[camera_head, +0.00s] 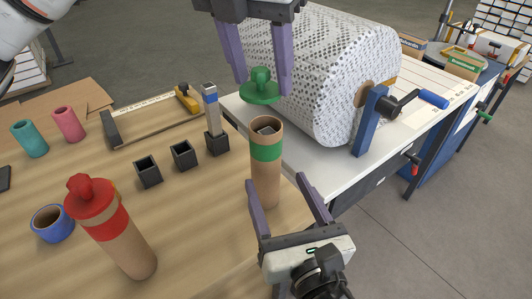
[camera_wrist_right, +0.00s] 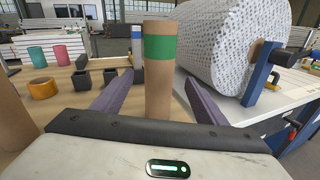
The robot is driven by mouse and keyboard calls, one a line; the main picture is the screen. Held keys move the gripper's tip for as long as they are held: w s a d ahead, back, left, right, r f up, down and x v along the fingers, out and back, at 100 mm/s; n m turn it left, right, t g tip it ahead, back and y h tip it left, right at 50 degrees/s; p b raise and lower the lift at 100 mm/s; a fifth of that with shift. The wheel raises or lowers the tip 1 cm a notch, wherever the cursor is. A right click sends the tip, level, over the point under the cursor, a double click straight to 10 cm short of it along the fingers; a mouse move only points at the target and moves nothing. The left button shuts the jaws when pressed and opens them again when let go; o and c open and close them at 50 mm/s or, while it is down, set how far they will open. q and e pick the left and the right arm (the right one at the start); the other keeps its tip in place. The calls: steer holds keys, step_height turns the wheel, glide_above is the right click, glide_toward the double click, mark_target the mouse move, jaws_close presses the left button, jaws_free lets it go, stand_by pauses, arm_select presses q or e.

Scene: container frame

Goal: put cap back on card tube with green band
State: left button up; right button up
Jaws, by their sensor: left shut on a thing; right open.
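The card tube with the green band (camera_head: 266,170) stands upright near the right edge of the wooden table. Its top is open, and something greyish shows inside. The green cap (camera_head: 261,88) with its knob is held just above the tube mouth, apart from it. My left gripper (camera_head: 263,84) is shut on the green cap's knob. My right gripper (camera_head: 287,190) is open low at the tube, its fingers on either side. In the right wrist view the green-band tube (camera_wrist_right: 158,85) stands between the open fingers (camera_wrist_right: 150,92), with gaps showing.
A red-capped, red-banded tube (camera_head: 115,232) stands at the front left. A blue tape roll (camera_head: 50,222), small black holders (camera_head: 148,171) and teal and pink rolls (camera_head: 68,124) are on the table. A big wrapped roll (camera_head: 325,75) on a bench (camera_head: 300,150) stands close behind the green-band tube.

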mark_target(266, 86)
arm_select(q)
steer(key=shift+w+d+r+n, duration=0.35)
steer(key=shift+w+r+n, duration=0.1)
steer(key=shift+r+n, duration=0.15)
arm_select(e)
steer(key=shift+w+a+r+n, duration=0.15)
steer(key=shift+w+r+n, duration=0.2)
steer(key=shift+r+n, duration=0.4)
arm_select(q)
steer(key=shift+s, duration=0.15)
arm_select(e)
steer(key=shift+s, duration=0.1)
steer(key=x, duration=1.2)
steer(key=shift+r, duration=0.2)
steer(key=c, duration=1.5)
arm_select(q)
steer(key=shift+f, duration=2.45)
arm_select(e)
steer(key=shift+c, duration=0.4)
